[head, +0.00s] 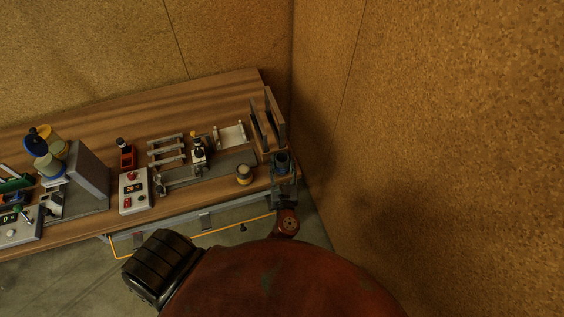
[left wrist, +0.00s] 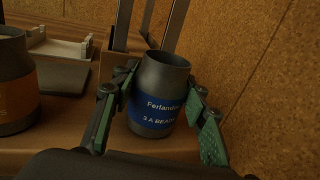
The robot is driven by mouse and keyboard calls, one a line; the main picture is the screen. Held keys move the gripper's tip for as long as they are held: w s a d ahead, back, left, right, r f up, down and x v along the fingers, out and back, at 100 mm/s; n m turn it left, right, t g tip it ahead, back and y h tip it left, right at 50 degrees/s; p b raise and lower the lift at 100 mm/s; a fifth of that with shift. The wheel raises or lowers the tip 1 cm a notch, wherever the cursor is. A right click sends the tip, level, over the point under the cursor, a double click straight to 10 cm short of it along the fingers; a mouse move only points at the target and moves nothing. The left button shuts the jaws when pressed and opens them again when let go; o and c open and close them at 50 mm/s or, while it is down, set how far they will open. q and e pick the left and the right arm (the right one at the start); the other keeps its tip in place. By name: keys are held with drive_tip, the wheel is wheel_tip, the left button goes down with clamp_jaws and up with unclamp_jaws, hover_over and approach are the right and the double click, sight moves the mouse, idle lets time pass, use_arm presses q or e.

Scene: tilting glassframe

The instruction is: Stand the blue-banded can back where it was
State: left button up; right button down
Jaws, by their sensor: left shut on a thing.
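The blue-banded can (left wrist: 157,110) is dark grey with an open top and white lettering on its blue band. In the left wrist view it stands between the two green-padded fingers of my left gripper (left wrist: 163,92), which is shut on it. It looks close to upright, leaning slightly in the picture. I cannot tell whether its base touches the bench. In the head view my left gripper (head: 283,170) is at the right end of the wooden bench (head: 215,97), with the can's dark rim (head: 282,157) showing. My right gripper is not in view.
An orange-banded can (left wrist: 14,88) stands to the left, also seen in the head view (head: 244,174). Upright grey posts (head: 268,120) rise just behind my gripper. A white tray (left wrist: 62,45) lies behind left. A cork-like wall (head: 430,150) is close on the right.

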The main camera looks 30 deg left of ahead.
use_arm(q)
drive_tip(key=o, duration=1.3)
drive_tip(key=shift+f, duration=0.1)
drive_tip(key=shift+r, duration=0.2)
drive_tip(key=b+v, duration=0.1)
drive_tip(key=v, duration=1.1)
